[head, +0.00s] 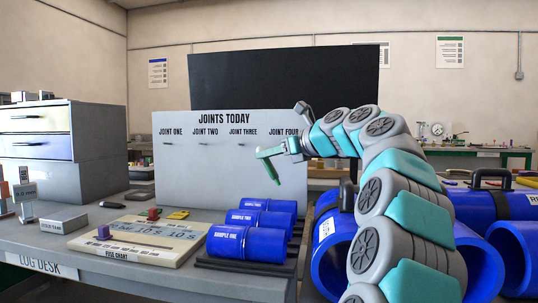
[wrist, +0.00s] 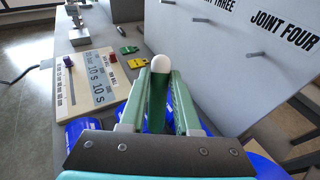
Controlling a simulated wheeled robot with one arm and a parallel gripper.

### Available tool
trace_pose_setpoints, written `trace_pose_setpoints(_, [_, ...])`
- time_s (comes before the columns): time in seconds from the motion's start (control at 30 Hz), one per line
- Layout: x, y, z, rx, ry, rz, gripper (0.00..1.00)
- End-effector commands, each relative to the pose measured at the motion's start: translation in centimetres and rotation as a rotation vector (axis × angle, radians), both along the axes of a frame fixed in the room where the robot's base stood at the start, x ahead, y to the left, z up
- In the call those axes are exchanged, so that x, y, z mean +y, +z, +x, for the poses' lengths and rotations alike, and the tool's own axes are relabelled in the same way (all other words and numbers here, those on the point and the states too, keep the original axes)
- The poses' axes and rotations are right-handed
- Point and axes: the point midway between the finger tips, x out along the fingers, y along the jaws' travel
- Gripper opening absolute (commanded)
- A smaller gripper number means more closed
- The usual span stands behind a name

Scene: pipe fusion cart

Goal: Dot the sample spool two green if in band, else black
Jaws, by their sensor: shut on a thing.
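My gripper (head: 268,160) is shut on a green marker (wrist: 158,105) with a rounded white end; in the head view the marker (head: 271,171) hangs tilted downward. It is held above and behind the spools, in front of the joint board. The blue spool labelled SAMPLE TWO (head: 258,219) lies in the middle of a row on a dark rack. SAMPLE ONE (head: 248,244) is nearer, and a third blue spool (head: 270,205) is behind. In the wrist view the fingers partly hide the spools. I see no dot on sample two.
A chart board (head: 140,241) with a purple block (head: 103,232) and a red block (head: 153,214) lies left of the spools. The JOINTS TODAY board (head: 220,165) stands behind. A yellow item (head: 178,215) lies near it. Large blue pipes (head: 333,250) are at right.

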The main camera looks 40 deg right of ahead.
Motion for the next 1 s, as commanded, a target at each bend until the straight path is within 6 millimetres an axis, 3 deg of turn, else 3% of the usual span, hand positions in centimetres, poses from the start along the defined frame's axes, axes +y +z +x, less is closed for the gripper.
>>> trace_pose_setpoints(0.43, [0.0,-0.4,-0.1,0.0,0.0,0.002,0.0])
trace_pose_setpoints(1.0, [0.1,-4.3,-0.1,0.001,0.001,0.002,0.0])
